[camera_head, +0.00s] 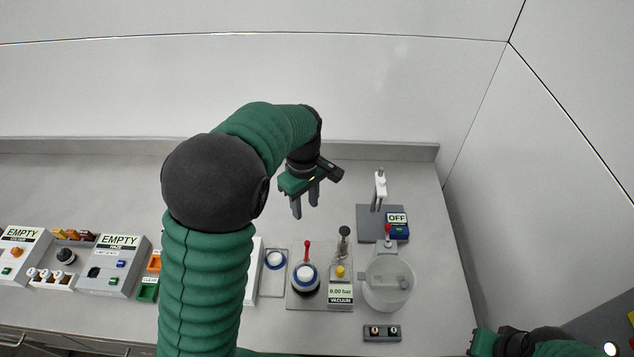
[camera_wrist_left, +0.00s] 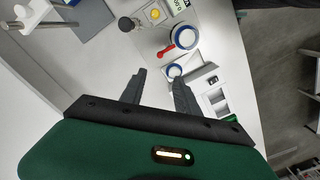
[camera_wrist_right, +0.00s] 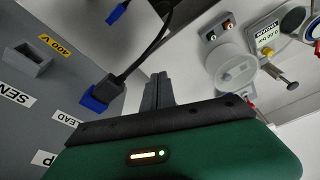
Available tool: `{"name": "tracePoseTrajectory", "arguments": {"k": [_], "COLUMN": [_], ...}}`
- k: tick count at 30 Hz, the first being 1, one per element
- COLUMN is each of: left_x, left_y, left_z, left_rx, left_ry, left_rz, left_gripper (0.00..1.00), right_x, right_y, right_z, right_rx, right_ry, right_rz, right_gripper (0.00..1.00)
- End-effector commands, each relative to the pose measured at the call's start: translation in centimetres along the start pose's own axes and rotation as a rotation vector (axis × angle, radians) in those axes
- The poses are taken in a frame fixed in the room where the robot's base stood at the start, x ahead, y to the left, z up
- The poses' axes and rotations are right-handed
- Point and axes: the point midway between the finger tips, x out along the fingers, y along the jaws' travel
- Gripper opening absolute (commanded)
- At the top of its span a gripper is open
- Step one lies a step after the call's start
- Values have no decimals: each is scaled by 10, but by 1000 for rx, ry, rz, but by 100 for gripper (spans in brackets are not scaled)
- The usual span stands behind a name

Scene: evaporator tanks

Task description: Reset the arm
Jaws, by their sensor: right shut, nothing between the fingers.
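My left arm rises from the bottom of the head view and bends right over the counter. Its gripper (camera_head: 305,205) hangs above the back of the counter, fingers pointing down, apart and empty. In the left wrist view the two fingers (camera_wrist_left: 158,82) show a clear gap with only the counter behind. My right arm shows at the lower right corner of the head view; its fingers are not clear there. In the right wrist view the right gripper (camera_wrist_right: 159,80) has its fingers together with nothing between them.
A red-handled valve (camera_head: 306,274), a vacuum gauge panel (camera_head: 340,293), a clear round vessel (camera_head: 388,281) and a stand marked OFF (camera_head: 397,218) are on the counter. A grey box (camera_wrist_right: 50,90) with a blue plug (camera_wrist_right: 95,103) and black cable is close to my right gripper.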

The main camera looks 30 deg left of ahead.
Motion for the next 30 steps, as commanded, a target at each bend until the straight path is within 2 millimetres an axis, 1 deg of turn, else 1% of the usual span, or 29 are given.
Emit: {"name": "tracePoseTrajectory", "arguments": {"k": [4, 5, 7, 8, 11, 12, 15, 18, 19, 22, 30], "left_x": [2, 5, 17, 25, 56, 68, 93, 109, 112, 115, 114], "left_y": [-1, -2, -9, -14, -36, -46, -71, -91, -95, -101, -101], "left_z": [1, 3, 12, 18, 46, 59, 85, 103, 106, 111, 112], "left_rx": [10, 29, 120, 182, 470, 600, 902, 1121, 1165, 1243, 1248], "left_ry": [0, 0, 6, 11, 45, 65, 125, 174, 185, 204, 204], "left_rz": [1, 4, 20, 30, 76, 93, 127, 142, 144, 147, 146], "left_gripper": [38, 38, 38, 38, 38, 38, 38, 38, 38, 38, 38], "right_x": [1, 4, 12, 18, 38, 45, 59, 67, 68, 68, 67], "right_y": [0, 0, 0, 0, 0, 0, 0, 0, 0, 0, 0], "right_z": [0, 1, 3, 4, 9, 11, 14, 16, 16, 16, 16], "right_rx": [0, 0, 0, 0, 0, 0, 0, 0, 0, 0, 0], "right_ry": [0, 0, 0, 0, 0, 0, -1, 0, 0, 0, 0], "right_rz": [0, 0, 0, 0, 0, 0, 0, 0, 0, 0, 0], "right_gripper": [0, 0, 0, 0, 0, 0, 0, 0, 0, 0, 0]}}
